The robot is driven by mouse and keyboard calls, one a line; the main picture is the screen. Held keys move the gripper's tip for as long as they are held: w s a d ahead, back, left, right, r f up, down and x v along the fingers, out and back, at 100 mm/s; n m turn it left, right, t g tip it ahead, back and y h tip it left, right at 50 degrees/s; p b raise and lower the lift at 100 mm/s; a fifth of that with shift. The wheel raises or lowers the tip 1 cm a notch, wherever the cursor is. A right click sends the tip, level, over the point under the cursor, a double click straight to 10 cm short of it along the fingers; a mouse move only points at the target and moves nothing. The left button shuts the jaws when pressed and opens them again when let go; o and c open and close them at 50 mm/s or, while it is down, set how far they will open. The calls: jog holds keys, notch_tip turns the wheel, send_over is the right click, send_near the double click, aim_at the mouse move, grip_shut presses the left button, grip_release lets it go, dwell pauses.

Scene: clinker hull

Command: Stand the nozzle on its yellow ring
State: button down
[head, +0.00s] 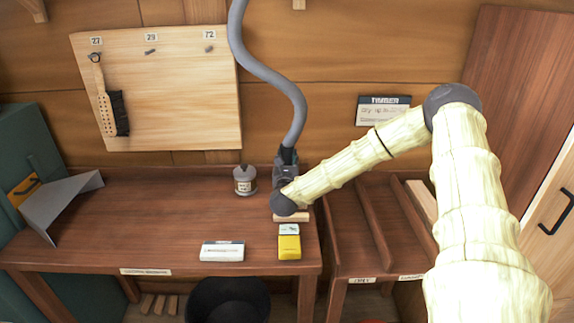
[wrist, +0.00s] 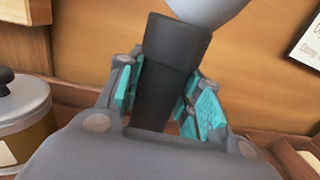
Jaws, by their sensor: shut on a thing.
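The nozzle (wrist: 165,75) is a dark grey cylinder on the end of the pale grey hose (head: 270,74). The hose hangs down from above to the back right of the bench (head: 150,215). My gripper (wrist: 160,95) is shut on the nozzle, with a teal-padded finger on each side of it. In the head view my gripper (head: 287,170) is over the back right of the bench, and my wrist hides most of the nozzle. In the wrist view the nozzle leans slightly. Its lower end is hidden behind my gripper body. I cannot make out a yellow ring in either view.
A lidded tin (head: 244,181) stands just left of my gripper. A wooden block (head: 292,217), a yellow box-like item (head: 289,246) and a white box (head: 222,251) are in front. A grey angled panel (head: 60,207) is at left. The bench's left middle is clear.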

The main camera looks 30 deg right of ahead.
jog(key=shift+w+f+p, duration=0.15)
jog(key=shift+f+p, duration=0.6)
jog(key=shift+f, duration=1)
jog(key=shift+f, duration=0.15)
jog(key=c, duration=1)
grip_release()
jog(key=shift+o, duration=0.2)
jog(key=shift+r, duration=0.25)
jog(key=b+v, duration=0.4)
jog(key=v, duration=0.8)
